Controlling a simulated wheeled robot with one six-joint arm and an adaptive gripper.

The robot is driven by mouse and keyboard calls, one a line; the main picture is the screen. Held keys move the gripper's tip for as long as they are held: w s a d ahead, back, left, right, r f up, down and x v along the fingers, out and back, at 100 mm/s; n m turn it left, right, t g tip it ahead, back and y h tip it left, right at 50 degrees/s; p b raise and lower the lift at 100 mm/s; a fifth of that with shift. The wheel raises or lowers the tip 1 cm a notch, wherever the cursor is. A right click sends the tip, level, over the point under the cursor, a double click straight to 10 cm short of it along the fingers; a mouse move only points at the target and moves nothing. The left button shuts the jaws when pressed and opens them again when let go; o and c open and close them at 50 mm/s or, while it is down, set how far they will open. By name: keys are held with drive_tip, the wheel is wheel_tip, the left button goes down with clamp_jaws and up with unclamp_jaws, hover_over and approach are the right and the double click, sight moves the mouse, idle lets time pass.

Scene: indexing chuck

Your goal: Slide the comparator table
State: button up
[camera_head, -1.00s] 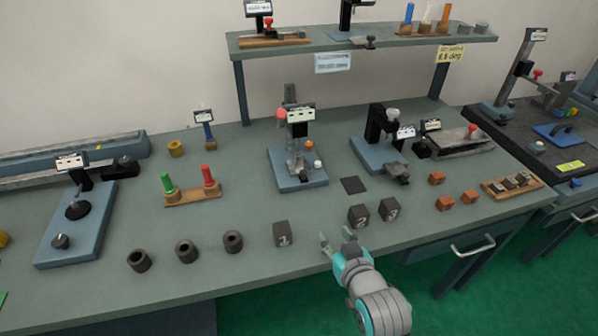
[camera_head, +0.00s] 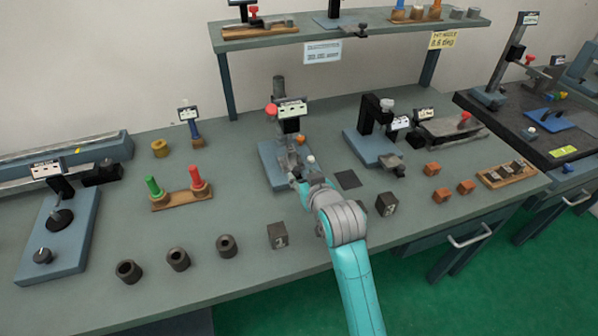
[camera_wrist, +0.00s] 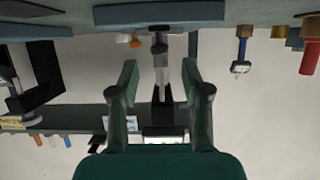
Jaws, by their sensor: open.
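A comparator-like stand (camera_head: 268,158) with a blue base, a grey column, a red knob and a white display stands at the middle of the bench. Small grey parts and a white knob (camera_head: 311,160) sit low on its front. My gripper (camera_head: 303,181) is over the front edge of this base, just before those parts. In the wrist view, which is upside down, my gripper (camera_wrist: 160,75) is open. A pale grey post (camera_wrist: 161,62) shows between its fingers, apart from both. My arm hides part of the base and bench. Whether anything is touched cannot be told.
To the right stands another blue-based gauge (camera_head: 375,143). Dark numbered blocks (camera_head: 278,236) and dark rings (camera_head: 178,259) line the bench front. A peg stand (camera_head: 181,198) with green and red pegs is at left. A shelf (camera_head: 350,33) overhangs the back.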

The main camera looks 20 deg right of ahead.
sight(298, 171)
drive_tip(key=shift+x, duration=1.9)
drive_tip(key=shift+c, duration=0.3)
clamp_jaws()
